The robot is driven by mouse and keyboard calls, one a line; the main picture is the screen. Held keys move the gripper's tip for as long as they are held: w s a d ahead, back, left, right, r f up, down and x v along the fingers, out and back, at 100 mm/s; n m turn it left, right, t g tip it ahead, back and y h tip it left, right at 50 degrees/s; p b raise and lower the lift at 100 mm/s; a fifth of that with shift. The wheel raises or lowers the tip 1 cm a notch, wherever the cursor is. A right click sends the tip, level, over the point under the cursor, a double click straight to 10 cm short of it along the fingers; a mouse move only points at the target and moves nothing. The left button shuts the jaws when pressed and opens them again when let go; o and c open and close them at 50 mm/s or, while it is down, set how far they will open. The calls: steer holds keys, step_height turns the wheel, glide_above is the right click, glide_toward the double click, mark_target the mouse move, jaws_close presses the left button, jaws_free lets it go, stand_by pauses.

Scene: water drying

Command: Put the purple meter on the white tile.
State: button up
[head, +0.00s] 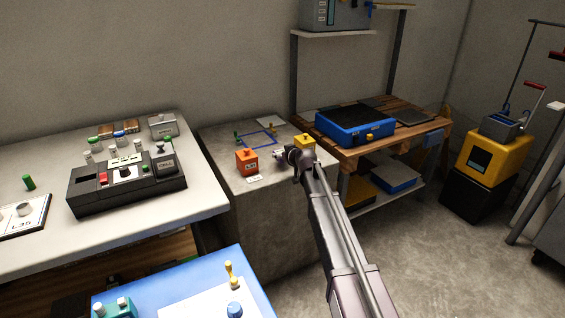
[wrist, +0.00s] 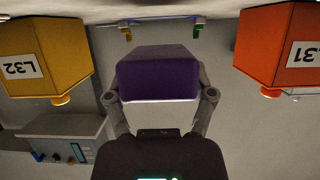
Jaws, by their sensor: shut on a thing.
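The purple meter (wrist: 158,78) is between the fingers of my gripper (wrist: 160,98) in the wrist view, which looks upside down. My gripper is shut on it. In the head view my gripper (head: 284,155) is over the grey block, between the orange and yellow meters, and the purple meter is hidden or too small to make out. A pale flat tile (head: 271,121) lies at the back of the block. I cannot tell for sure that it is the white tile.
The orange meter (head: 246,162) and yellow meter (head: 304,143) flank my gripper closely. A blue square outline (head: 257,138) with small green and yellow pegs lies behind on the grey block (head: 215,142). A wooden bench with a blue case (head: 350,128) stands right.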

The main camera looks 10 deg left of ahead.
steer(key=shift+s+f+b, duration=0.1)
steer(key=shift+f+b, duration=1.15)
steer(key=shift+f, duration=0.3)
steer(key=shift+f, duration=0.2)
steer(key=o, duration=1.1)
steer(key=shift+o, duration=0.2)
steer(key=p+v, duration=0.5)
steer(key=v, duration=0.9)
steer(key=s+d+f+m+g+h, duration=0.2)
steer(key=s+d+f+g, duration=0.1)
steer(key=s+d, duration=0.4)
steer(key=s+d+f+m+g+h, duration=0.2)
steer(key=s+d, duration=0.4)
steer(key=s, duration=0.8)
steer(key=s+d+f+m+g+h, duration=0.2)
steer(key=s+d+f+g, duration=0.4)
steer(key=s, duration=0.4)
steer(key=shift+s+d+f+m+h, duration=0.25)
steer(key=shift+d+m+h, duration=0.15)
steer(key=shift+d+h, duration=0.45)
